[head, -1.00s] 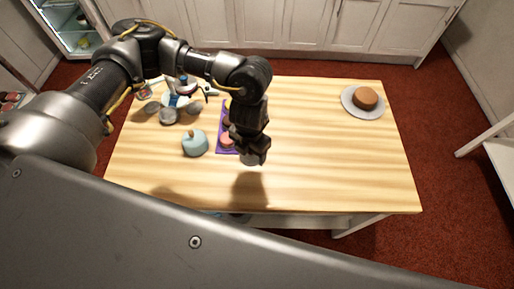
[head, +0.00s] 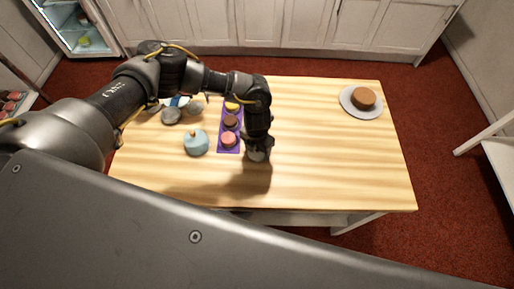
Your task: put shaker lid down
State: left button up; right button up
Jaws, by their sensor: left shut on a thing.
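My left gripper (head: 257,150) points down over the front middle of the wooden table, just right of the purple tray. It is shut on a small greyish thing, which I take to be the shaker lid (head: 256,156). The jaws hide most of the lid, and I cannot tell whether it touches the table top. My right gripper is not in view.
The wooden table (head: 335,160) is clear in the middle and right. A purple tray (head: 222,150) holds 3 small round cakes. A light blue lidded pot (head: 196,146) and grey round things (head: 171,116) stand left. A brown cake (head: 364,98) sits on a plate (head: 350,108).

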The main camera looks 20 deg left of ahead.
pick_arm(q)
jog(key=shift+f, duration=0.2)
jog(key=o, duration=0.9)
jog(key=shift+o, duration=0.2)
jog(key=shift+r, duration=0.15)
jog(key=shift+r, duration=0.25)
notch_tip(320, 180, up, 10)
jog(key=shift+r+b, duration=0.2)
jog(key=shift+b, duration=0.9)
jog(key=shift+r, duration=0.65)
jog(key=shift+s+f, duration=0.1)
